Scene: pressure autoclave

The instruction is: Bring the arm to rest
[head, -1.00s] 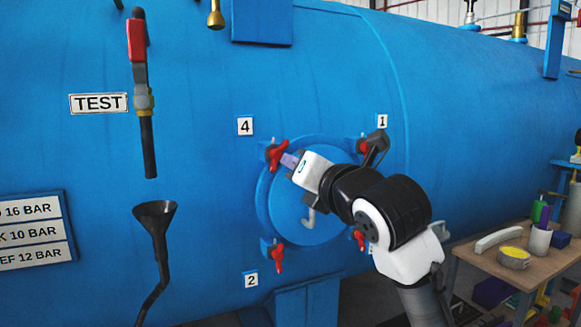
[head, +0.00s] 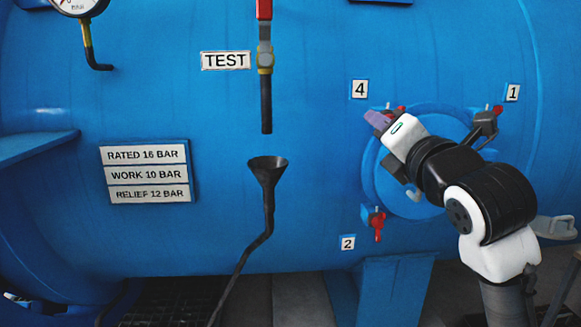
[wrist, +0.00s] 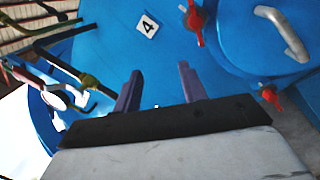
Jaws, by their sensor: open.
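My gripper (head: 377,119) is at the upper left rim of the round blue hatch (head: 412,205) in the head view, just below the number 4 label (head: 359,89). In the wrist view my gripper (wrist: 157,88) has two purple fingers standing apart with only blue tank wall between them. It holds nothing. A red clamp handle (wrist: 194,22) lies to the right of the fingers, apart from them. My forearm and wrist cover much of the hatch in the head view.
The blue autoclave wall (head: 300,230) fills the view. A black funnel (head: 268,172) and the test pipe (head: 266,105) are left of my arm. A lower red clamp (head: 377,222) sits on the hatch rim. The hatch has a grey handle (wrist: 285,32).

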